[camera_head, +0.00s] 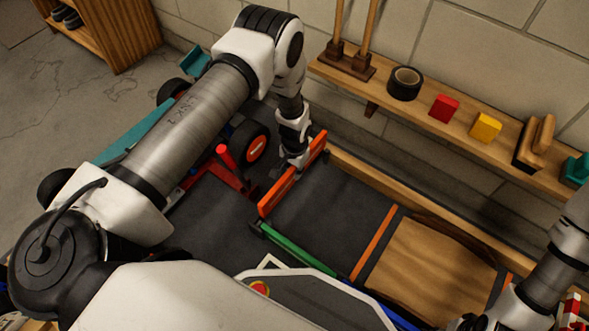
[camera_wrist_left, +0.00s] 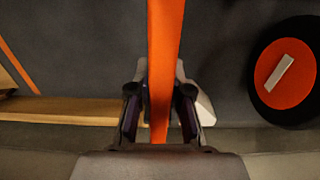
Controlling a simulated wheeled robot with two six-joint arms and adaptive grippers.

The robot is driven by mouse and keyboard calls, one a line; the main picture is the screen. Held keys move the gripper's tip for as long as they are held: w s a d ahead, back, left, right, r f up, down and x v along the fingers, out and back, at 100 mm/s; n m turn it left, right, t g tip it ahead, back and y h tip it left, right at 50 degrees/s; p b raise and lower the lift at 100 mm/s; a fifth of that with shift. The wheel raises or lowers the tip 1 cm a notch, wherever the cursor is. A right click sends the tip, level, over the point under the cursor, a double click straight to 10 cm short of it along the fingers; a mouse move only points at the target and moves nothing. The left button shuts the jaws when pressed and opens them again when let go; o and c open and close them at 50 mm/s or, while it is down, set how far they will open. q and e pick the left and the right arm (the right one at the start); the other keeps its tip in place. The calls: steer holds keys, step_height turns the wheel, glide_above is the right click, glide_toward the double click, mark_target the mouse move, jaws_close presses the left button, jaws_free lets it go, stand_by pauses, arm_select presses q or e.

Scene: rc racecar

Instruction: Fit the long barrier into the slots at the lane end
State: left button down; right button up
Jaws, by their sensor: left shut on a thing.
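The long barrier (camera_head: 292,178) is an orange plank held on edge. It spans the dark lane (camera_head: 330,215) crosswise, from near the wooden rail (camera_head: 370,173) at the back to near the end of the green strip (camera_head: 297,249). My left gripper (camera_head: 297,160) is shut on it near its back end. In the left wrist view the barrier (camera_wrist_left: 166,45) runs between the two fingers (camera_wrist_left: 160,112). The slots are not clearly visible, and I cannot tell whether the barrier touches them. My right gripper (camera_head: 482,322) shows only partly at the lower right; its fingers cannot be made out.
A car with black, orange-hubbed wheels (camera_head: 252,147) and a red part (camera_head: 226,158) stands left of the barrier. A wooden shelf (camera_head: 440,128) along the wall holds tape, blocks and brushes. A tan panel (camera_head: 430,262) lies to the right in the lane.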

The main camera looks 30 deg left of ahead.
arm_select(q)
steer(key=shift+f+b, duration=3.15)
steer(key=shift+f, duration=1.2)
steer(key=c, duration=1)
jaws_free()
steer(key=shift+r, duration=0.1)
step_height(320, 180, up, 12)
steer(key=shift+f, duration=0.1)
